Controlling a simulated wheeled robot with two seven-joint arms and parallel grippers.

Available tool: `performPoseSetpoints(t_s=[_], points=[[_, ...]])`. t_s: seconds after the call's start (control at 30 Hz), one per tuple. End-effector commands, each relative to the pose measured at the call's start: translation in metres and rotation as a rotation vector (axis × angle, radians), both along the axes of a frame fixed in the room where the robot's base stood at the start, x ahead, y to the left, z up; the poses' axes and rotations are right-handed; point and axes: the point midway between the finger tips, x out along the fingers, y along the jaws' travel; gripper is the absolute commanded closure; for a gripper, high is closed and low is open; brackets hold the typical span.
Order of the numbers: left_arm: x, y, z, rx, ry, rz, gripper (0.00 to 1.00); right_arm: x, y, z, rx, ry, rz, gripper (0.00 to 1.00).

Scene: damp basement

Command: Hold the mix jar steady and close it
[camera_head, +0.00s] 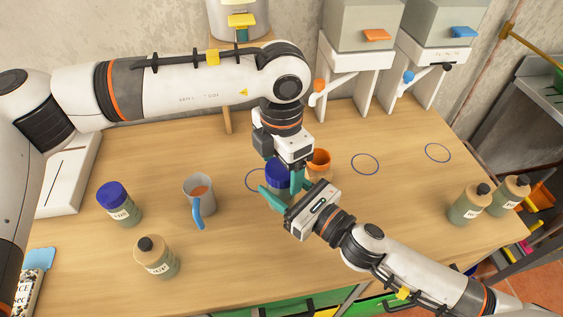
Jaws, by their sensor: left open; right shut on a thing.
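The mix jar, under a dark blue lid (277,173), stands near the middle of the wooden table. Its body is mostly hidden behind my grippers. My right gripper (276,196) reaches in low from the right, its teal fingers shut around the jar body. My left gripper (296,180) points down just at the right of the lid and is open; a teal finger shows beside the lid. I cannot tell whether the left fingers touch the lid, or how well the lid sits on the jar.
An orange-topped container (319,160) stands close behind the grippers. A grey mug (200,190), a blue-lidded jar (117,205) and a black-capped bottle (157,258) stand left. Two more bottles stand at the right edge. Dispensers (355,60) line the back. Table right of centre is clear, with blue rings.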

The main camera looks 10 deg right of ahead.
Motion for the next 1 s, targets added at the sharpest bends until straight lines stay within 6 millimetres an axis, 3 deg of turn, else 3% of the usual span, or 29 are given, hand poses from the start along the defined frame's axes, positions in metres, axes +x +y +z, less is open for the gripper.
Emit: performPoseSetpoints(t_s=[0.17, 0.63, 0.8, 1.0], points=[[0.001, -0.001, 0.014, -0.002, -0.003, 0.0, 0.23, 0.0, 0.0, 0.001, 0.001, -0.003, 0.001, 1.0], [0.001, -0.001, 0.104, -0.001, -0.003, 0.001, 0.23, 0.0, 0.0, 0.001, 0.001, -0.003, 0.0, 1.0], [0.001, 0.0, 0.118, 0.0, 0.0, 0.0, 0.23, 0.0, 0.0, 0.001, 0.001, -0.003, 0.001, 1.0], [0.001, 0.0, 0.12, 0.001, 0.0, 0.0, 0.23, 0.0, 0.0, 0.001, 0.001, -0.003, 0.0, 1.0]])
